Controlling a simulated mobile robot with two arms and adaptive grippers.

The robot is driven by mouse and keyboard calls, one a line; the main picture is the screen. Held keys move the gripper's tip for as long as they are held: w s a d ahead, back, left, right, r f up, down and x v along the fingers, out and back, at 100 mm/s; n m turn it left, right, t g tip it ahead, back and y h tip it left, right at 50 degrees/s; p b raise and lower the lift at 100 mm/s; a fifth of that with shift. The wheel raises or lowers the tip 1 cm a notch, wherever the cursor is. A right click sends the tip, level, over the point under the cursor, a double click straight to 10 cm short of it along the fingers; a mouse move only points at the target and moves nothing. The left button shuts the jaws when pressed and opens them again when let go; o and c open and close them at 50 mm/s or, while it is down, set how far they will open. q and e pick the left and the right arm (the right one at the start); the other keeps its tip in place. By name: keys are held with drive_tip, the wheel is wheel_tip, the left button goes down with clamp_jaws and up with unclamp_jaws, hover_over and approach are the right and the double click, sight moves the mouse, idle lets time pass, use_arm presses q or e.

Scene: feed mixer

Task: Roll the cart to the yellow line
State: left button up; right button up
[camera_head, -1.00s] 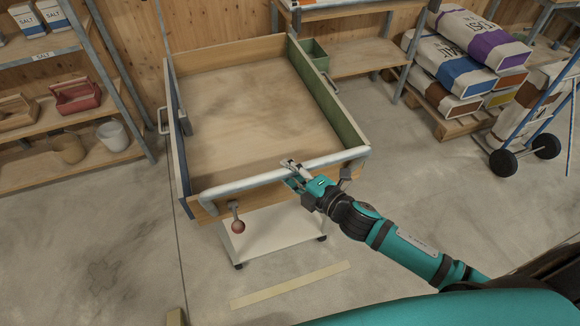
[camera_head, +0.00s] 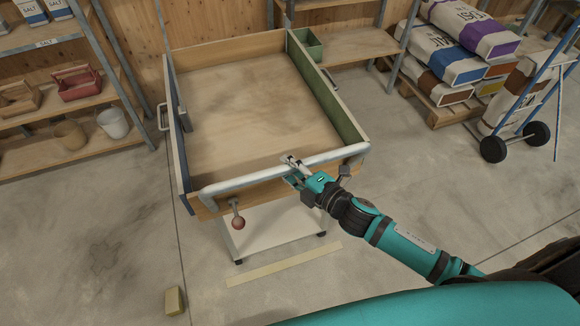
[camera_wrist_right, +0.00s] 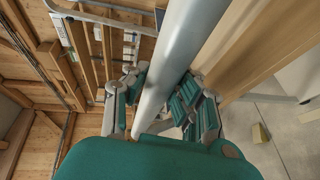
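The cart (camera_head: 255,188) is a wooden tray with a blue left side, a green right side and a white lower shelf on small wheels. Its pale grey handle bar (camera_head: 240,184) runs along the near side. The yellow line (camera_head: 284,263) is a pale strip on the floor, just on the near side of the cart's front wheels, with a small gap. My right gripper (camera_head: 293,170) is shut around the handle bar, right of its middle. In the right wrist view the bar (camera_wrist_right: 183,50) passes between the fingers. My left gripper is not in view.
A yellow block (camera_head: 174,301) lies on the floor at the near left. Shelves (camera_head: 75,100) with buckets and crates stand left. Stacked sacks (camera_head: 440,55) on a pallet and a blue hand truck (camera_head: 530,95) stand right. The near floor around the line is bare.

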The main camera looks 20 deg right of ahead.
drive_tip(key=o, duration=0.4)
drive_tip(key=shift+o, duration=0.3)
drive_tip(key=shift+s+d, duration=0.1)
drive_tip(key=shift+s, duration=0.05)
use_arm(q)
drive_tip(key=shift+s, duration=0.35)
use_arm(e)
drive_tip(key=v, duration=1.1)
drive_tip(key=shift+s+r, duration=0.2)
drive_tip(key=shift+s, duration=0.1)
drive_tip(key=shift+d, duration=0.1)
